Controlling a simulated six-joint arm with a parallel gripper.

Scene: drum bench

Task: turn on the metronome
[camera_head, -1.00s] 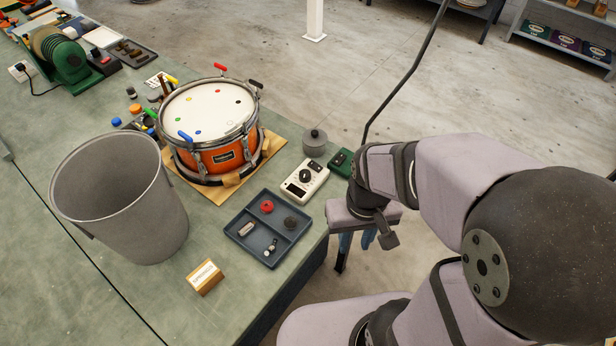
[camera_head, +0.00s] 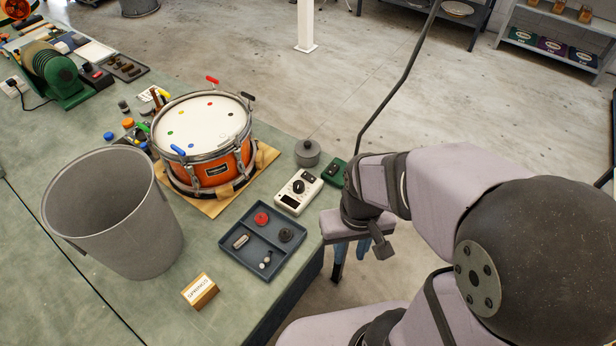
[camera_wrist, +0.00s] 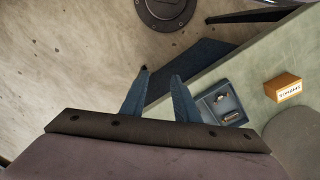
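A white box with a black dial and a small dark display (camera_head: 298,191), which looks like the metronome, lies on the bench near its right edge, right of the drum. Whether it is on is too small to tell. My gripper (camera_head: 351,254) hangs beyond the bench's right edge, lower right of the box and apart from it. In the wrist view its two blue fingers (camera_wrist: 160,74) are spread with nothing between them. The wrist view shows floor and a bench corner, and the metronome is not seen there.
A green box (camera_head: 335,172) and a grey lidded pot (camera_head: 307,153) sit close to the metronome. A divided tray (camera_head: 246,265) with small parts lies in front.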

